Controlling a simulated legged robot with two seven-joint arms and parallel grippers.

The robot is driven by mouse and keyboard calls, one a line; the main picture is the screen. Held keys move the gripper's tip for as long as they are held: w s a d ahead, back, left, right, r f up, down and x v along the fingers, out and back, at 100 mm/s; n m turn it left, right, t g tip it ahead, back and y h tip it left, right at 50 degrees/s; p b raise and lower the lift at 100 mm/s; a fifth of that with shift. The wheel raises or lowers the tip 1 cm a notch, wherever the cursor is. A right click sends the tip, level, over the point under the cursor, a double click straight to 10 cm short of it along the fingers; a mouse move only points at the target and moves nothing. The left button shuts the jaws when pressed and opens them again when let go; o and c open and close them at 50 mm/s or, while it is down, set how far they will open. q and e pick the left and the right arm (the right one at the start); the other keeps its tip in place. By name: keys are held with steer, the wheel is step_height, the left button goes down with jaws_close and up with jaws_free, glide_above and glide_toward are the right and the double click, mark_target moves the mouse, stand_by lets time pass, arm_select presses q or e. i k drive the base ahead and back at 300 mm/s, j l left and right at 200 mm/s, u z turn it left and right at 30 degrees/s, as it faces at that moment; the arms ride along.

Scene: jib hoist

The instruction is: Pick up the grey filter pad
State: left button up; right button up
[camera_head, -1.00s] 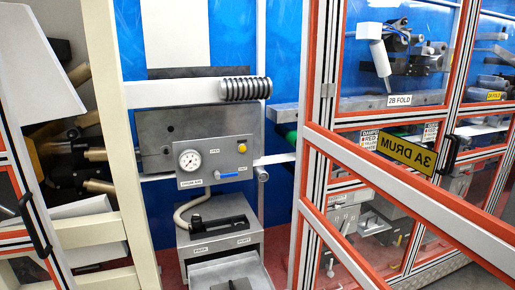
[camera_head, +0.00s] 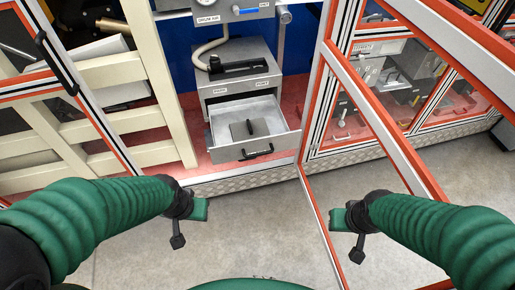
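A dark grey square pad (camera_head: 258,128) with a small raised tab lies flat in an open metal drawer (camera_head: 284,117). It looks like the grey filter pad. The drawer sticks out of the low grey cabinet (camera_head: 238,84) and has a black handle on its front. My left gripper (camera_head: 199,209) is in front of and below the drawer, to its left. My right gripper (camera_head: 338,218) is in front of it, to its right. Both are well apart from the pad, with nothing seen in them. Their finger gaps cannot be made out.
An orange-edged door frame (camera_head: 375,110) stands open right of the drawer. A cream rail frame (camera_head: 150,70) stands to the left. A metal tread-plate sill (camera_head: 240,183) runs below the drawer. Grey floor (camera_head: 260,235) between my arms is clear.

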mark_target(256, 128)
steer(key=i+j+u, duration=0.1)
steer(key=i+u, duration=0.65)
steer(key=i+l+u, duration=0.2)
steer(key=i+u, duration=0.15)
steer(key=i, duration=0.15)
